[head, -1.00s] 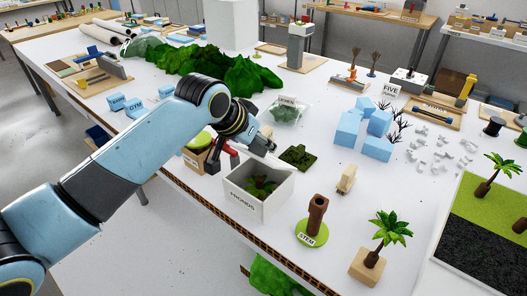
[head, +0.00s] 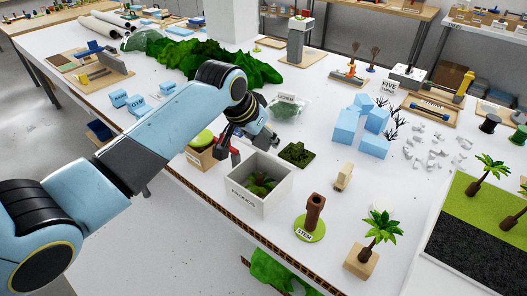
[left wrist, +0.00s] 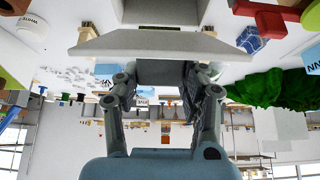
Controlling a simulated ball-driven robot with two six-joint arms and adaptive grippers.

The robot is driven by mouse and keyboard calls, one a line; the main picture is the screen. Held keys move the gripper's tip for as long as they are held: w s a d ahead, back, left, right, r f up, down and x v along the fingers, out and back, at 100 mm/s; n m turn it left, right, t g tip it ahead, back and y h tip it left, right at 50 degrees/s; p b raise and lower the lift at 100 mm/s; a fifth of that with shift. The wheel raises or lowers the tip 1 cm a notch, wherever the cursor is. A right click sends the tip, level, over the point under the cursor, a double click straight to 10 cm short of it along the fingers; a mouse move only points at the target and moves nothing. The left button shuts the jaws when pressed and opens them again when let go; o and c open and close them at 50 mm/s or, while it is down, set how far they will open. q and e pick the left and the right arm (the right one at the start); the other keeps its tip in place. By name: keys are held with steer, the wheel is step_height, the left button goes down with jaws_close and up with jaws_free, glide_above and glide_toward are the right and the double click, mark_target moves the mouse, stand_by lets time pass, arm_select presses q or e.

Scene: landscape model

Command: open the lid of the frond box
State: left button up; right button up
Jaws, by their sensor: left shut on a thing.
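The frond box (head: 244,198) is a white open-topped box labelled FRONDS near the table's front edge. Green fronds (head: 260,184) show inside it. My left gripper (head: 268,143) is just behind the box's far rim, in the head view. In the left wrist view, the fingers (left wrist: 165,85) are closed in on a grey part at the edge of a pale flat panel (left wrist: 150,45). This panel looks like the lid; its full shape and tilt are hard to tell. In the head view the lid cannot be made out clearly. My right gripper is not in view.
A red tool (head: 223,152) and a wooden box with a green top (head: 201,148) stand left of the frond box. A dark green mat (head: 298,154), a beige block (head: 343,176) and the stem (head: 313,212) on its green base are to the right.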

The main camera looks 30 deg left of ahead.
arm_select(q)
steer(key=shift+w+r+g+p, duration=0.1)
steer(key=shift+w+g+p, duration=0.15)
steer(key=shift+g+p, duration=0.1)
steer(key=shift+w+d+r+g+p, duration=0.1)
steer(key=shift+w+r+g+p, duration=0.25)
steer(key=shift+p, duration=0.4)
steer(key=shift+w+f+g+p, duration=0.1)
steer(key=shift+w+g+p, duration=0.25)
steer(key=shift+w+g, duration=0.1)
